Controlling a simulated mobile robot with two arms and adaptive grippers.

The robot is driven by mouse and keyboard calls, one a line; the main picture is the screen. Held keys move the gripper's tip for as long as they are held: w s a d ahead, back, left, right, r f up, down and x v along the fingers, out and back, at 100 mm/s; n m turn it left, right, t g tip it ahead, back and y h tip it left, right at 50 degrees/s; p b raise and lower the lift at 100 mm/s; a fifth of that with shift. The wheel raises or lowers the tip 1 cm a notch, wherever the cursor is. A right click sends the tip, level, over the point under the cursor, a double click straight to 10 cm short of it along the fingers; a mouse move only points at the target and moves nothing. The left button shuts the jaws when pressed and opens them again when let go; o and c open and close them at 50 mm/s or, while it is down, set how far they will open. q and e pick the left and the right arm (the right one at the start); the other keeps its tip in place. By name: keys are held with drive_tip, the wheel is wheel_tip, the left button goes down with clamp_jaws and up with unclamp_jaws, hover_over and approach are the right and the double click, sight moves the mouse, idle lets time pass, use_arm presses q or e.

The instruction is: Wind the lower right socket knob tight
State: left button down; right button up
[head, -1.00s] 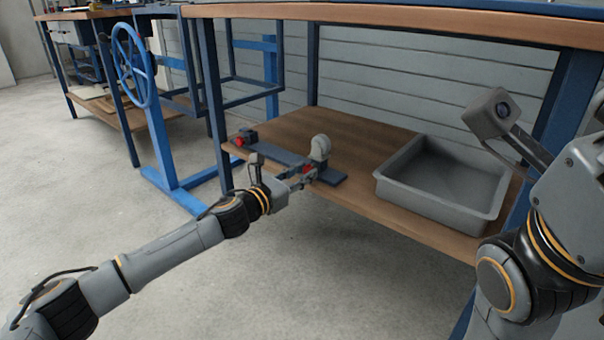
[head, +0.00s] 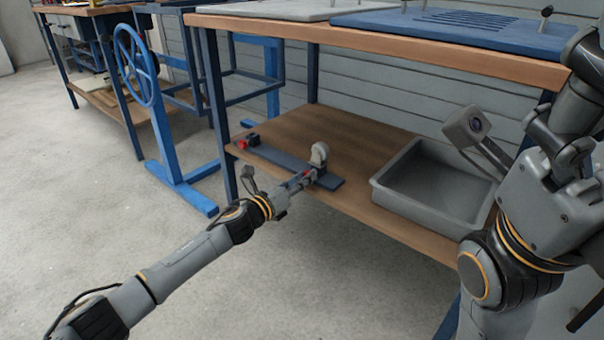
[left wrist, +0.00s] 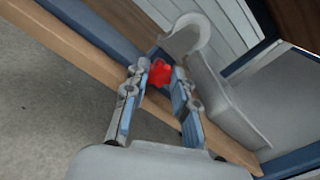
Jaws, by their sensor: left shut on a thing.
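A red knob (head: 305,174) sits on the near side of a grey socket (head: 319,155) with a curved top, at the right end of a dark blue bar (head: 275,160) on the lower shelf. My left gripper (head: 302,181) reaches it from the front left. In the left wrist view, the gripper (left wrist: 160,79) has its two fingers on either side of the red knob (left wrist: 159,72), shut on it; the fingers cover part of it. The grey socket (left wrist: 205,70) stands just behind. My right arm is at the right, but its gripper does not show clearly.
Another red knob (head: 242,143) is at the bar's left end. A grey tray (head: 425,220) stands right of the bar on the wooden shelf (head: 340,195). The bench top (head: 380,37) is overhead. A blue handwheel stand (head: 170,150) is at the left.

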use_arm(q)
drive_tip(key=shift+n, duration=0.3)
drive_tip(key=c, duration=1.1)
unclamp_jaws()
drive_tip(key=shift+s+a, duration=0.1)
drive_tip(key=v, duration=1.1)
drive_tip(key=shift+s+a, duration=0.25)
drive_tip(key=shift+s, duration=0.05)
drive_tip(key=shift+d, duration=0.1)
